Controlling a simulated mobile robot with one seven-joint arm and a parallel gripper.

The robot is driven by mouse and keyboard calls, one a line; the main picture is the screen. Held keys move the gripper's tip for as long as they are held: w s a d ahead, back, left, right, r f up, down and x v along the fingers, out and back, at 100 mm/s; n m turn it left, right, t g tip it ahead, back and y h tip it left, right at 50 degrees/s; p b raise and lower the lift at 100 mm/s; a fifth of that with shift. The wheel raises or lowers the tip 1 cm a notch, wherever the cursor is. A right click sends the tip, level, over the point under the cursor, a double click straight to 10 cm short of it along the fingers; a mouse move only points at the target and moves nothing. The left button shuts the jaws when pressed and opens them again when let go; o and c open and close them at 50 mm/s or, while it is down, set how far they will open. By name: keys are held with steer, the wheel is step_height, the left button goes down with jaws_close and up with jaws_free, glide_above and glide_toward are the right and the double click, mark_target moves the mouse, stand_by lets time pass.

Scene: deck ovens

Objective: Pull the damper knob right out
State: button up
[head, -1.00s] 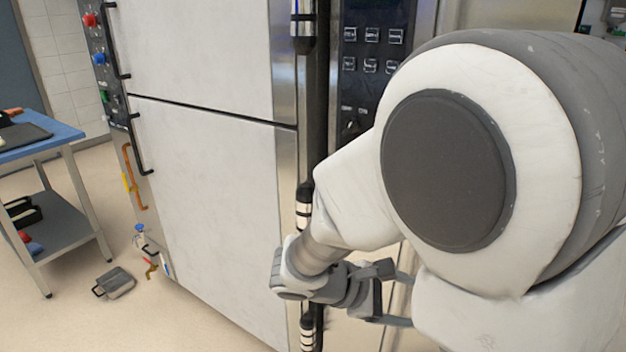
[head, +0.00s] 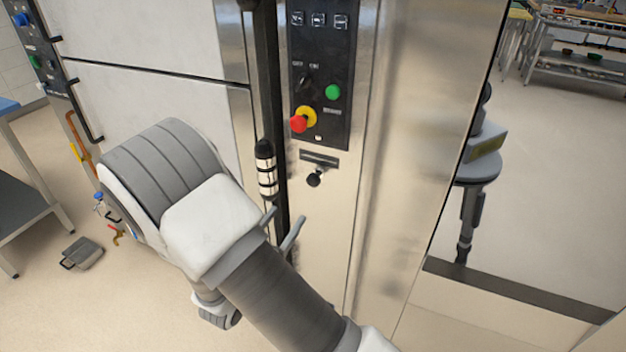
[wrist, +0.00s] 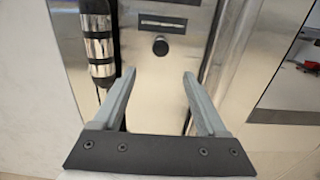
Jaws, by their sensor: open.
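The damper knob (head: 315,179) is a small round black knob on the steel front panel, just below a slot. In the wrist view the knob (wrist: 160,46) shows ahead of my fingers, near the top centre, with the slot above it. My gripper (head: 285,222) is open and empty, below and a little left of the knob in the head view. In the wrist view my gripper (wrist: 159,74) has its two grey fingers apart, with bare steel panel between them. The fingers do not touch the knob. How far the knob stands out is hard to tell.
A black control panel (head: 322,70) with a red emergency button (head: 299,124) and a green button (head: 333,92) is above the knob. A black-and-steel vertical handle (head: 266,168) stands close on the left, also in the wrist view (wrist: 98,45). Open floor lies right.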

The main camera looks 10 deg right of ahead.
mark_target(311, 183)
steer(key=b+x, duration=0.1)
steer(key=x, duration=1.4)
steer(key=shift+w+d, duration=0.25)
steer(key=shift+d, duration=0.05)
jaws_close()
stand_by(0.6)
